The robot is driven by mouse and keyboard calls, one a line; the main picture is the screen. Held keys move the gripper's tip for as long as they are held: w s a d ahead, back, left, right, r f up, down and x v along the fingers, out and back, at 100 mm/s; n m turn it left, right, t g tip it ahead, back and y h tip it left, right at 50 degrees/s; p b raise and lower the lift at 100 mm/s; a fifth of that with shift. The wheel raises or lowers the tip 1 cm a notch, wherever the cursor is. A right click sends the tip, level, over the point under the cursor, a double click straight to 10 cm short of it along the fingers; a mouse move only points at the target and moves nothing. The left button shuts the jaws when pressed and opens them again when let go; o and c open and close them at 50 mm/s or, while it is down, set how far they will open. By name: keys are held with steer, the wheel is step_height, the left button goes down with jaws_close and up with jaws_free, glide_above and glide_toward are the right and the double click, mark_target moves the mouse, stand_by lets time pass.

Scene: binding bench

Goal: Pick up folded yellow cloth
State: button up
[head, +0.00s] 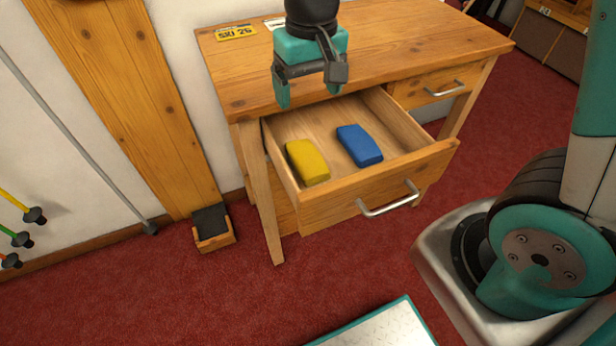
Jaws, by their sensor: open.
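The folded yellow cloth (308,162) lies flat in the open left drawer (370,185) of the wooden bench, near the drawer's left wall. A similar folded blue cloth (359,146) lies to its right in the same drawer, with a gap between them. My gripper (308,92) is teal and dark grey. It is open and empty, pointing down in front of the bench top, above the back part of the drawer and apart from both cloths.
The bench top (400,40) is above the drawer, with a yellow sign (236,33) at its back left. A right drawer (430,91) is shut. A small wooden box (213,230) stands on the red floor by the wall.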

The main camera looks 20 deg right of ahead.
steer(key=b, duration=0.2)
glide_above(309, 160)
steer(key=shift+m, duration=0.3)
step_height(309, 160, down, 13)
steer(key=shift+s+a, duration=0.1)
steer(key=shift+f+b, duration=0.4)
steer(key=shift+f, duration=2.75)
steer(key=shift+c, duration=0.2)
steer(key=c, duration=0.7)
steer(key=shift+r, duration=0.2)
step_height(309, 160, up, 20)
steer(key=p, duration=0.3)
steer(key=shift+f, duration=0.1)
